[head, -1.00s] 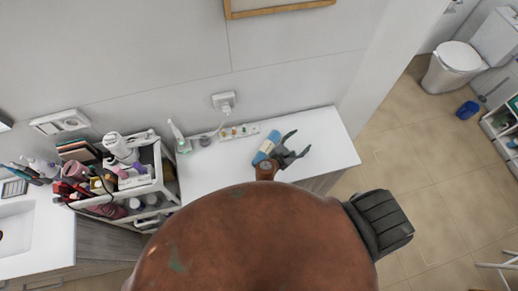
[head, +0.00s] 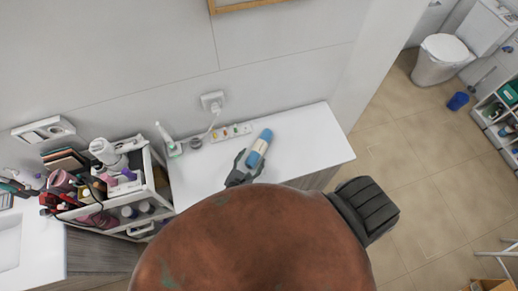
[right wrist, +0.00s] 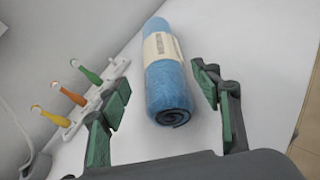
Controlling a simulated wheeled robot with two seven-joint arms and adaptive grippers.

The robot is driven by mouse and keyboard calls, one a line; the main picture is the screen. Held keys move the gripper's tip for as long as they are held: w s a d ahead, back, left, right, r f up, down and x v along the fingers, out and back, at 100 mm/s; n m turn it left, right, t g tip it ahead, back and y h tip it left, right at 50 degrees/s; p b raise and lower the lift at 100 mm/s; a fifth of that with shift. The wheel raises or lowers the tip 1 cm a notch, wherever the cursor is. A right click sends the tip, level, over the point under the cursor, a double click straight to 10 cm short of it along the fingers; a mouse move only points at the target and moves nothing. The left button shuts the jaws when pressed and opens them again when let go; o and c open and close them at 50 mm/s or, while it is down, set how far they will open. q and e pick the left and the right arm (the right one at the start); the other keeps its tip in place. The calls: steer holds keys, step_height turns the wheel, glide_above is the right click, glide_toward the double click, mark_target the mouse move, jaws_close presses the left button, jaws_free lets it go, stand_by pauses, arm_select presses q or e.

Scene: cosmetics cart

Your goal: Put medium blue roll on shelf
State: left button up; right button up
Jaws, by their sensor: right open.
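The blue roll (head: 259,147) with a pale paper band lies on the white counter (head: 310,155) in the head view. In the right wrist view the roll (right wrist: 168,88) points away from me, its spiral end nearest. My right gripper (head: 243,164) is at the roll's near left end in the head view. In the right wrist view my right gripper (right wrist: 160,78) is open, with a finger on either side of the roll's near part and gaps between. I cannot tell how high the fingers are above the counter. My left gripper is out of view.
A toothbrush in a holder (head: 172,148) stands farther left. A crowded cart (head: 130,185) is beside the counter. A shelf unit (head: 495,115) stands at far right. The counter right of the roll is clear.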

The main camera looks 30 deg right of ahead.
mark_target(256, 153)
steer(key=b+x, duration=0.2)
steer(key=x, duration=0.2)
steer(key=shift+s+d, duration=0.15)
steer(key=shift+d, duration=0.1)
steer(key=shift+r, duration=0.1)
steer(key=shift+c, duration=0.7)
steer(key=c, duration=1.3)
